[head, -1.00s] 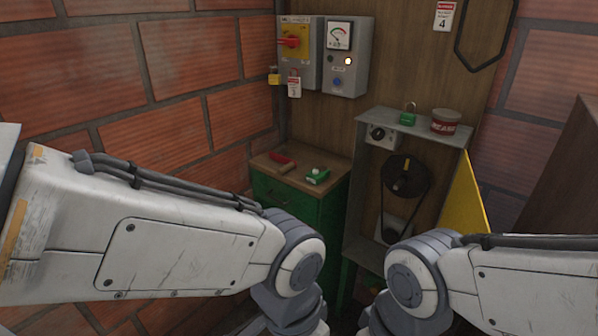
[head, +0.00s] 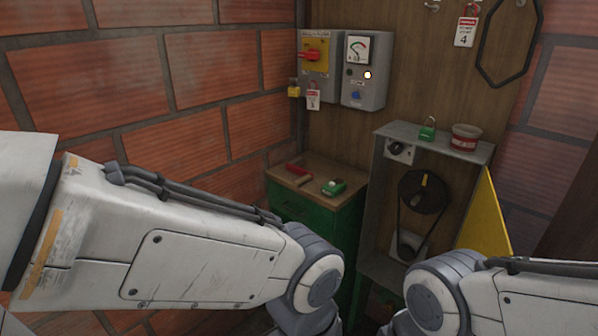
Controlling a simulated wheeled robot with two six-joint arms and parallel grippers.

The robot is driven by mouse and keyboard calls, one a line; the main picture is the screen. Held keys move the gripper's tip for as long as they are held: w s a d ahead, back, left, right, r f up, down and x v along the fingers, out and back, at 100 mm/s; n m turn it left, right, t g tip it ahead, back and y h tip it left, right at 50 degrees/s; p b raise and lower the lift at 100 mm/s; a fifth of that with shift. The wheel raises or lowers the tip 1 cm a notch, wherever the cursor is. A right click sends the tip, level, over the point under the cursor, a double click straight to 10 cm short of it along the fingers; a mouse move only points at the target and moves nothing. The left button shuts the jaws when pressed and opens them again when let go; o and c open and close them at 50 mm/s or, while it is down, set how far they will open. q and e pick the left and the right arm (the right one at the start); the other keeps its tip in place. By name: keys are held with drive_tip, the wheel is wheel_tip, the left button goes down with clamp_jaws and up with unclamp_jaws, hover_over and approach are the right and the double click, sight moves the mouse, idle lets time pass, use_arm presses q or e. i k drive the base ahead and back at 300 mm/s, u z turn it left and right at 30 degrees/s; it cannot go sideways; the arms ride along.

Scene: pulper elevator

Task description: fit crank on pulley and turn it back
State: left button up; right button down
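The dark round pulley (head: 409,196) sits inside an open grey housing (head: 378,185). It has a yellow mark or part (head: 424,180) near its upper rim, and a belt runs down from it to a smaller wheel low in the housing. No crank can be made out for certain. A red-handled tool (head: 297,170) and a small green object (head: 334,187) lie apart on the wooden top of a green cabinet (head: 285,205); I cannot tell whether either is the crank. Both my arms reach in from the sides, and their grippers are below the picture.
A switch box with a red handle (head: 314,54) and a gauge box (head: 366,90) with a lit lamp hang on the back board. A green padlock (head: 427,133) and a red tin (head: 465,138) stand on the housing. A yellow panel (head: 485,220) stands open at its right.

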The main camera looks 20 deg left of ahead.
sight(293, 166)
drive_tip(key=z, duration=0.15)
drive_tip(key=k, duration=0.25)
drive_tip(key=u, duration=0.7)
drive_tip(key=i, duration=1.8)
drive_tip(key=z, duration=0.3)
